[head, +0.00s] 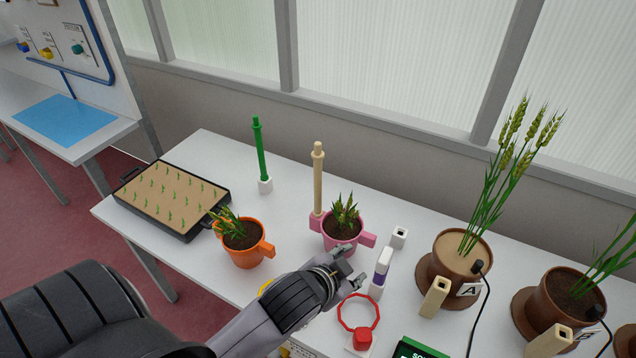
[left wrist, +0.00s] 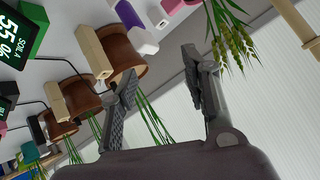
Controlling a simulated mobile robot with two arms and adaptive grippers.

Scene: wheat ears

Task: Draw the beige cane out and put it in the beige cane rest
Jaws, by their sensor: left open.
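The beige cane (head: 318,180) stands upright at the left side of the pink pot (head: 340,238), its foot in a pink socket on the pot. A beige rod with a collar, likely this cane, shows at the right edge of the left wrist view (left wrist: 294,22). Two beige blocks with a hole in the end, one by the brown pot marked A (head: 434,297) and one farther right (head: 548,341), are the beige holders I see; I cannot tell which is the rest. My left gripper (head: 356,273) is open and empty, in front of the pink pot; its spread fingers show in the wrist view (left wrist: 162,88).
A green cane (head: 261,150) stands in a white holder. An empty white holder (head: 399,237), a purple-white stick (head: 381,270) and a red ring (head: 357,313) are near my gripper. An orange pot (head: 243,246), seedling tray (head: 170,199) and tall wheat (head: 505,170) also stand on the table.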

